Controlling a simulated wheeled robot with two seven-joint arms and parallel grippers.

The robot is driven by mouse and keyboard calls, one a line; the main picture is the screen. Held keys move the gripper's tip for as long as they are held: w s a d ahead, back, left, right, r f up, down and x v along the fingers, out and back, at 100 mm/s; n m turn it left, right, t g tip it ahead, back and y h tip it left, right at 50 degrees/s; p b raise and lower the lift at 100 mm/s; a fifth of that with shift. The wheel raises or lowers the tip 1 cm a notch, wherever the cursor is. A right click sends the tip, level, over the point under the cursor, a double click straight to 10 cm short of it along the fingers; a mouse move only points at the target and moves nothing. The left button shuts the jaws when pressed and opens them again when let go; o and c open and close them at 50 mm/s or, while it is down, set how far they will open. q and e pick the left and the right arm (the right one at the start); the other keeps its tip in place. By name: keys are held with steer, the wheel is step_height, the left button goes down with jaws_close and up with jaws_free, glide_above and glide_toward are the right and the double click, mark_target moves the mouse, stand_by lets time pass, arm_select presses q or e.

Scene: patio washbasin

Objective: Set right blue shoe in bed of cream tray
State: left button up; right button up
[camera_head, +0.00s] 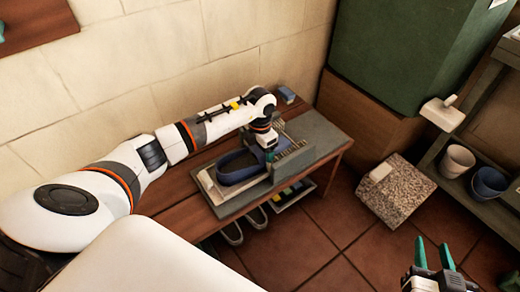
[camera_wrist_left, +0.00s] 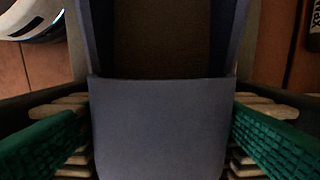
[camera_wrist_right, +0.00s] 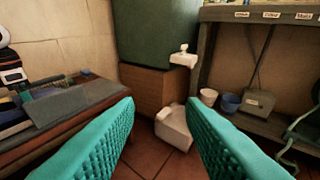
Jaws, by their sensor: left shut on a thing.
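The blue shoe (camera_head: 238,168) is at the cream tray (camera_head: 209,186) on the wooden bench; I cannot tell if it touches the tray bed. My left gripper (camera_head: 270,156) is shut on the shoe at its far end. In the left wrist view the shoe (camera_wrist_left: 160,125) fills the middle between the green fingers, with cream ribs of the tray (camera_wrist_left: 72,157) on both sides. The arm and gripper hide part of the shoe and tray. My right gripper (camera_head: 434,254) is open and empty, above the floor away from the bench.
A grey board (camera_head: 317,131) lies on the bench (camera_head: 175,205). A pair of shoes (camera_head: 232,233) sits below it. A speckled block (camera_head: 396,192), a green cabinet (camera_head: 395,55) and a shelf with white and blue pots (camera_head: 488,182) stand to the right. Tiled floor lies between.

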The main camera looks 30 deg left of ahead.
arm_select(q)
steer(key=o, duration=1.1)
steer(key=shift+r, duration=0.1)
